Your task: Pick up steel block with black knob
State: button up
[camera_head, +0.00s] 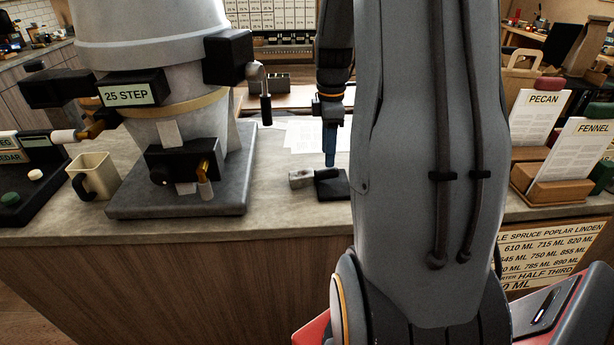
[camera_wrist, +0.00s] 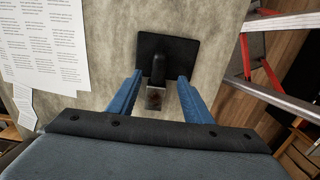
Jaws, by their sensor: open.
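The steel block (camera_wrist: 154,98) shows in the wrist view between my blue fingertips, with a black knob (camera_wrist: 157,68) at its upper end. A flat black square plate (camera_wrist: 183,46) lies beneath or beside the knob; I cannot tell how they join. My gripper (camera_wrist: 156,82) is open, with one finger on each side of the block and a gap on both sides. In the head view my gripper (camera_head: 329,158) is just above the black plate (camera_head: 334,188), and the small steel block (camera_head: 301,178) lies on the counter to its left. My arm hides what lies to the right.
A large grey machine labelled 25 STEP (camera_head: 190,113) stands left on a dark base (camera_head: 182,208). A beige mug (camera_head: 95,175) is farther left. Papers (camera_wrist: 45,40) lie on the counter. Card holders (camera_head: 560,190) stand right. The counter's front edge is close to the block.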

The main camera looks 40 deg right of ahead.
aim_at(315, 176)
jog(key=shift+f+p, duration=0.9)
jog(key=shift+f, duration=1.4)
jog(key=shift+w+d, duration=0.1)
grip_shut()
